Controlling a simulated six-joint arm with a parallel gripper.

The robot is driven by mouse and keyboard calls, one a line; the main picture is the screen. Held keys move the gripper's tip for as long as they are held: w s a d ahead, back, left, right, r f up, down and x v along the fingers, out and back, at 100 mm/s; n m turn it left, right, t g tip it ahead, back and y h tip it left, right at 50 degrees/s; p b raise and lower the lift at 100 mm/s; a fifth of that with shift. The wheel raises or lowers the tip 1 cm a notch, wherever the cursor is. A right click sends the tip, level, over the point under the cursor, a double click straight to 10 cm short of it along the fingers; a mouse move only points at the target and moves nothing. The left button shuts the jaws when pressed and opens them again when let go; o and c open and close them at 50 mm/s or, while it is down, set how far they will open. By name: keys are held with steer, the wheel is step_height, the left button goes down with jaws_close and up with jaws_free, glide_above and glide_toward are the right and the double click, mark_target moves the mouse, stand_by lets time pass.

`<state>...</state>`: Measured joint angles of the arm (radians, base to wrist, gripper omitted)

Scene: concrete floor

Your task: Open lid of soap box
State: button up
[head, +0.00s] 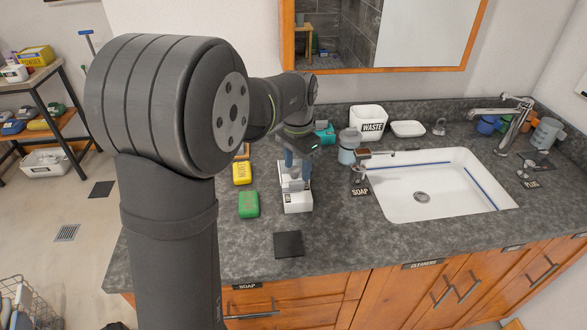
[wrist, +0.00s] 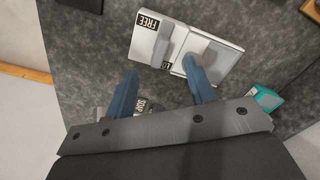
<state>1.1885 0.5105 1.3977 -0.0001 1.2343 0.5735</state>
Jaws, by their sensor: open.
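The white soap box (head: 298,204) stands on the dark counter, left of the sink. In the wrist view the box (wrist: 143,38) shows at the upper middle, with a "FREE" label at one end and a partly hidden second label. The right finger overlaps the box's edge in the wrist view; contact cannot be told.
Yellow (head: 242,173) and green (head: 249,204) packs lie left of the box, a black mat (head: 289,244) in front. A bottle (head: 347,150), a "SOAP" plate (head: 360,191) and the sink (head: 440,190) are on the right. A teal item (wrist: 267,98) stands behind.

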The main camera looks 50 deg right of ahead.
mark_target(295, 168)
steer(key=w+d+r, duration=0.2)
steer(key=r, duration=0.4)
steer(key=w+d+r, duration=0.2)
steer(key=r, duration=0.3)
steer(key=shift+m, duration=0.4)
steer(key=f, duration=1.7)
steer(key=shift+s, duration=0.25)
